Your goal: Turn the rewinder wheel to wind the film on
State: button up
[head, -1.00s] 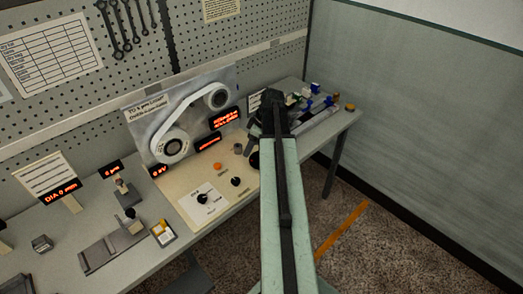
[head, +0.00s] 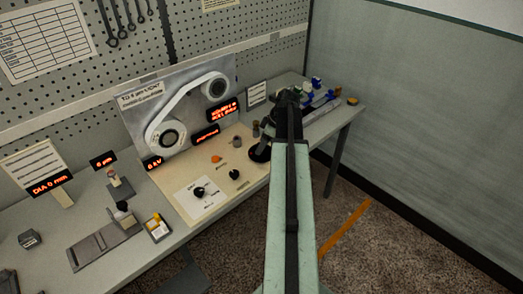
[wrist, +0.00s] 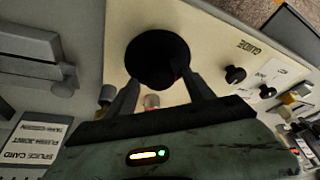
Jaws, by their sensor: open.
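A black round wheel (wrist: 158,60) stands over the cream base plate in the wrist view. It also shows in the head view (head: 259,153), just left of my arm; I take it for the rewinder wheel. My gripper (wrist: 160,88) is open, with its two dark fingers apart at the near edge of the wheel, one to each side. I cannot tell whether they touch it. A pale film band (head: 178,100) runs between a lower left reel (head: 168,136) and an upper right reel (head: 214,86) on the back panel. My arm hides part of the base's right end in the head view.
Black knobs (head: 199,191) and an orange button (head: 216,159) sit on the cream base. A splicing block (head: 105,247) and small boxes lie on the bench at left. Tools with blue parts (head: 320,99) stand at its far right end. Pegboard closes the back.

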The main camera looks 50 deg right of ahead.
grip_shut()
jog(key=shift+a+m, duration=0.1)
jog(key=shift+m, duration=0.2)
jog(key=m, duration=0.1)
jog(key=m+h, duration=0.1)
jog(key=m, duration=0.1)
jog(key=shift+s+a+m+t+h, duration=0.1)
jog(key=shift+m+t+h, duration=0.2)
jog(key=m+h, duration=0.1)
jog(key=m, duration=0.3)
jog(key=shift+m+h, duration=0.3)
jog(key=shift+h, duration=0.1)
jog(key=m, duration=0.2)
jog(key=m+g+h, duration=0.1)
jog(key=m, duration=0.1)
jog(key=shift+a+m+h, duration=0.1)
jog(key=shift+m+h, duration=0.2)
jog(key=shift+w+m+g+h, duration=0.1)
jog(key=shift+m+g+h, duration=0.2)
jog(key=shift+m, duration=0.8)
jog(key=shift+w+m+g+h, duration=0.15)
jog(key=shift+m+g, duration=0.25)
jog(key=shift+m, duration=0.7)
